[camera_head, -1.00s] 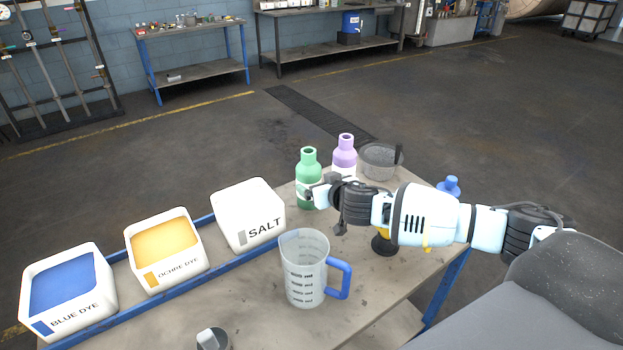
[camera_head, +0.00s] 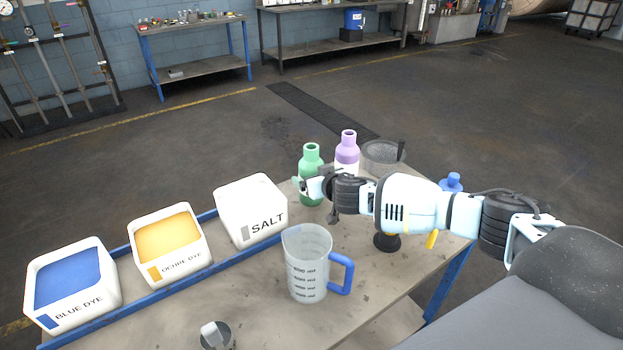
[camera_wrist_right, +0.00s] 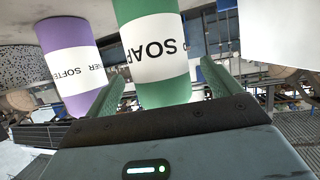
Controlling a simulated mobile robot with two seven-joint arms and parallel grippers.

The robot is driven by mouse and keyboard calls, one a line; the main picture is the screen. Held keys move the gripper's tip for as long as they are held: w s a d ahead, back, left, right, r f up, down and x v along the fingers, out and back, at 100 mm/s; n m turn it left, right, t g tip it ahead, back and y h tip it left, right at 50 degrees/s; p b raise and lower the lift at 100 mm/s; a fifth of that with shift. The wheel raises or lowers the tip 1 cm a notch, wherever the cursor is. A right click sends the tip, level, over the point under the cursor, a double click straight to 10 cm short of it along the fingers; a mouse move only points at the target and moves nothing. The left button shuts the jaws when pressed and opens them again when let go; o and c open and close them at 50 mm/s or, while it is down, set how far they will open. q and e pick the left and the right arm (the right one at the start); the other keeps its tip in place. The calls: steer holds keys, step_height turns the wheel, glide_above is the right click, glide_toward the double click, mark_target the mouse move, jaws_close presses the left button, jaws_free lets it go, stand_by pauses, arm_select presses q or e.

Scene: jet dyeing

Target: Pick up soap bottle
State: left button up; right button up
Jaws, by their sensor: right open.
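The soap bottle (camera_head: 311,158) is green with a white band and stands upright near the far edge of the table. In the right wrist view its SOAP label (camera_wrist_right: 155,50) faces the camera and the bottle is between the two green fingers. My right gripper (camera_head: 306,187) is open around the lower part of the bottle, with a small gap visible beside the left finger in the wrist view. The gripper partly hides the bottle's lower body in the head view. My left gripper is not in view.
A purple softener bottle (camera_head: 347,150) stands close by on the right, with a grey pot (camera_head: 381,156) beyond it. The salt box (camera_head: 250,208), ochre dye box (camera_head: 168,245) and blue dye box (camera_head: 72,287) line the left. A measuring jug (camera_head: 307,265) stands nearer.

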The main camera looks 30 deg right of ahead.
steer(key=shift+x, duration=1.65)
steer(key=c, duration=1.3)
